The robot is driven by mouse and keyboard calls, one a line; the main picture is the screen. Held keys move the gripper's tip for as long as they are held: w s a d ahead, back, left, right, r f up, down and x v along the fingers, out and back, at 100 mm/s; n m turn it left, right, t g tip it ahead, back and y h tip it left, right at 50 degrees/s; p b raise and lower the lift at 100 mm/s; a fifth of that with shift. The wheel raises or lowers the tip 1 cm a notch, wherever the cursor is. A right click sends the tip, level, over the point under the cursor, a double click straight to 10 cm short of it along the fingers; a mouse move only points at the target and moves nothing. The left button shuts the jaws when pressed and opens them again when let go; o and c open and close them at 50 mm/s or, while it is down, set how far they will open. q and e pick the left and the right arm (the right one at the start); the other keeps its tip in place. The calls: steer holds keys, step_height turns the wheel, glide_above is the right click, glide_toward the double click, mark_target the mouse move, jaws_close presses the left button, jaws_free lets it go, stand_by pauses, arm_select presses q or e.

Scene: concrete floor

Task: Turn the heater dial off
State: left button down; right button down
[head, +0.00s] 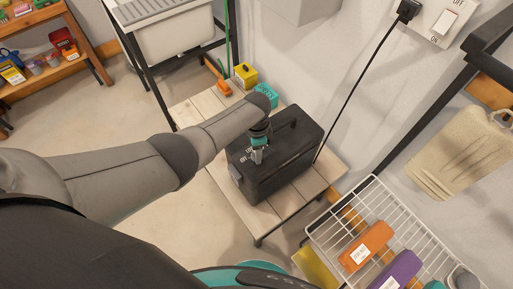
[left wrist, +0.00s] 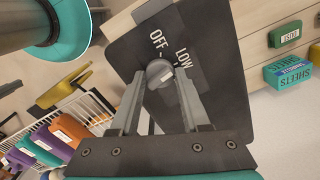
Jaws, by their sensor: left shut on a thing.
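The heater (head: 290,155) is a black box on a low slatted wooden table. In the left wrist view its dark panel (left wrist: 215,85) carries the words OFF and LOW. The heater dial (left wrist: 158,72) is a small round grey knob with a pale mark, just below these words in the picture. My left gripper (head: 257,157) reaches down to the heater's top. In the left wrist view its fingers (left wrist: 159,84) are closed around the dial, one on each side. I cannot tell exactly which setting the mark points at. My right gripper is not in view.
The wooden table (head: 235,200) holds a yellow box (head: 245,75) behind the heater. A black cord (head: 355,90) runs up to a wall socket beside a switch. A white wire rack (head: 335,225) with coloured packets stands at the lower right. A sink (head: 175,35) stands at the back.

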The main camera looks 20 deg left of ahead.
arm_select(q)
steer(key=n+p, duration=0.1)
steer(key=n, duration=0.3)
steer(key=shift+n, duration=0.3)
steer(key=shift+n+p, duration=0.45)
steer(key=shift+n, duration=2.15)
steer(key=shift+c, duration=1.9)
jaws_free()
